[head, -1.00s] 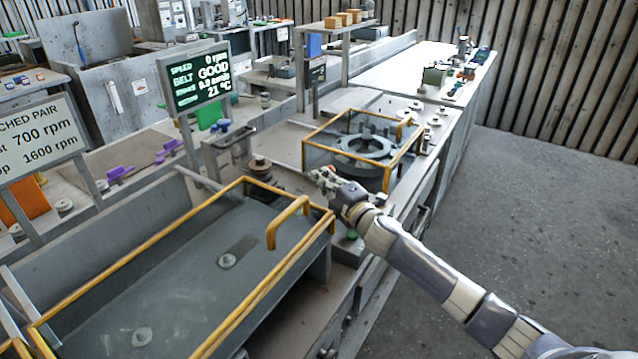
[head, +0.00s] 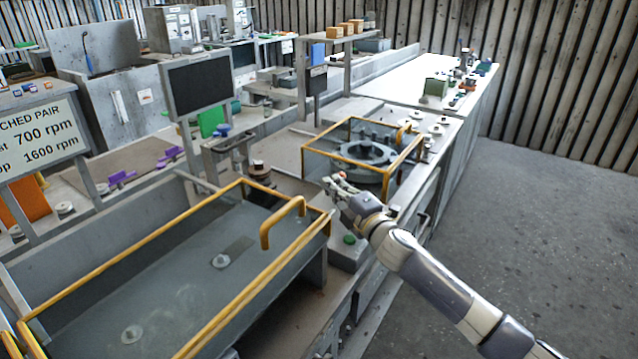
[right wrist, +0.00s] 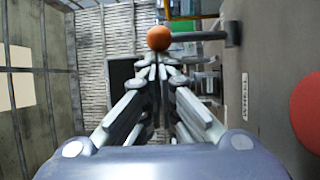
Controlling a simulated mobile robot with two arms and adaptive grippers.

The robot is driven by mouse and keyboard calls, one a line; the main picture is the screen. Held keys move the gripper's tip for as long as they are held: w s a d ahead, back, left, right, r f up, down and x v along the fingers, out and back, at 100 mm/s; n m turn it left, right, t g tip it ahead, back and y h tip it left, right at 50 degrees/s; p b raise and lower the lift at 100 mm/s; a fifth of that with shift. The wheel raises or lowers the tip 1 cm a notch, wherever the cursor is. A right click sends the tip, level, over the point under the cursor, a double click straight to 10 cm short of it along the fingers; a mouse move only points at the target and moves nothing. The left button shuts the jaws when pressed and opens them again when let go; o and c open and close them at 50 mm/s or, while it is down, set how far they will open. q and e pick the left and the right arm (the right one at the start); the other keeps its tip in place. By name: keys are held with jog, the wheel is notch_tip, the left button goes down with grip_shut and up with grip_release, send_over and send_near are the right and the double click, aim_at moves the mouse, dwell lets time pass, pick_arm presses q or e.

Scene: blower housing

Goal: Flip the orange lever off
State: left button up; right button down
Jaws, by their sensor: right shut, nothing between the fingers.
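The orange lever's ball knob (right wrist: 158,38) shows in the right wrist view on a grey stem (right wrist: 205,36) that runs to a grey panel at the right. My right gripper (right wrist: 160,74) is shut and empty, its fingertips just below the knob in that picture; I cannot tell whether they touch it. In the head view my right gripper (head: 335,187) is over the bench, between the yellow-framed tray and the yellow-framed guard. My left gripper is not in view.
The yellow-framed tray (head: 185,338) stands at the left front, the yellow-framed guard (head: 335,163) over a round housing behind my gripper. A dark screen (head: 198,83) stands behind the tray. A green button (head: 349,239) is below my wrist. A large red disc (right wrist: 306,112) shows in the wrist view.

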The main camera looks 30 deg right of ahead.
jog(key=shift+s+d+f, duration=0.25)
jog(key=shift+s+d, duration=0.3)
jog(key=shift+s, duration=0.15)
jog(key=shift+s+a+f, duration=0.1)
jog(key=shift+s, duration=0.15)
jog(key=s, duration=0.7)
jog(key=s+d+f, duration=0.1)
jog(key=s, duration=0.3)
jog(key=shift+s, duration=0.2)
